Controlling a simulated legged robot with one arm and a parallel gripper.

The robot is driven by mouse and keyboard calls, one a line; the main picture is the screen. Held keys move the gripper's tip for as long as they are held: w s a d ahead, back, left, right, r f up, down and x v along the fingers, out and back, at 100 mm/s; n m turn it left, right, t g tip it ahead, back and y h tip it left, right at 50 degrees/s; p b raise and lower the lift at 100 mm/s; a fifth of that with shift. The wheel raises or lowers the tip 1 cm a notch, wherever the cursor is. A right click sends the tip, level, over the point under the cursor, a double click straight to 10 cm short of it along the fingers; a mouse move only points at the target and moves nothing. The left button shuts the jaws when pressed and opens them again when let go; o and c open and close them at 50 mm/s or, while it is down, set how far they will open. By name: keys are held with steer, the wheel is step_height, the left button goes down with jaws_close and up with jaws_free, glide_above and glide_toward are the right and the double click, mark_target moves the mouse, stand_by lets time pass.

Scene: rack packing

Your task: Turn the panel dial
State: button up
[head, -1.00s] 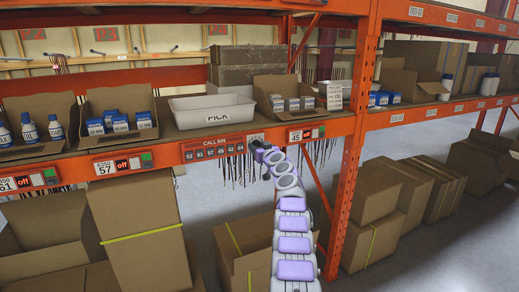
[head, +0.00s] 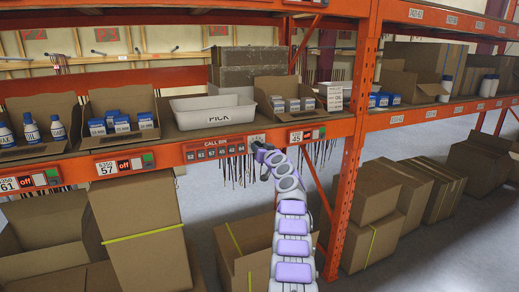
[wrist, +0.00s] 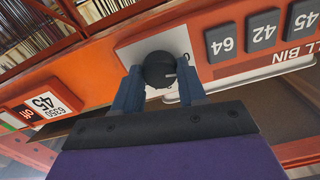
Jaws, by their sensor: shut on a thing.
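The panel dial (wrist: 160,68) is a round black knob on a light plate, seen in the wrist view between my fingers. My gripper (wrist: 158,84) is shut on it, with one blue-grey finger on each side. A small white mark shows on the dial's right part. In the head view my gripper (head: 257,147) reaches the shelf's orange front beam, just right of the call bin panel (head: 214,151). The dial is mostly hidden behind my gripper there.
A white PICK bin (head: 213,113) stands on the shelf above the panel. A label unit reading 45 (head: 307,135) is right of my gripper. An orange upright post (head: 349,165) stands further right. Cardboard boxes (head: 140,225) lie below the shelf.

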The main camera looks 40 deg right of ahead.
steer(key=shift+s+d+f+m+p, duration=0.1)
steer(key=shift+m+p, duration=0.25)
steer(key=shift+m, duration=2.3)
steer(key=shift+w+a+f+m+p, duration=0.15)
steer(key=shift+m+p, duration=0.2)
steer(key=shift+m, duration=2.35)
steer(key=shift+s+d+f+m+p, duration=0.15)
steer(key=shift+m+p, duration=0.2)
steer(key=shift+m, duration=2.6)
steer(key=o, duration=0.8)
steer(key=shift+d, duration=0.1)
steer(key=shift+o, duration=1.3)
steer(key=shift+r, duration=0.1)
steer(key=shift+r, duration=0.15)
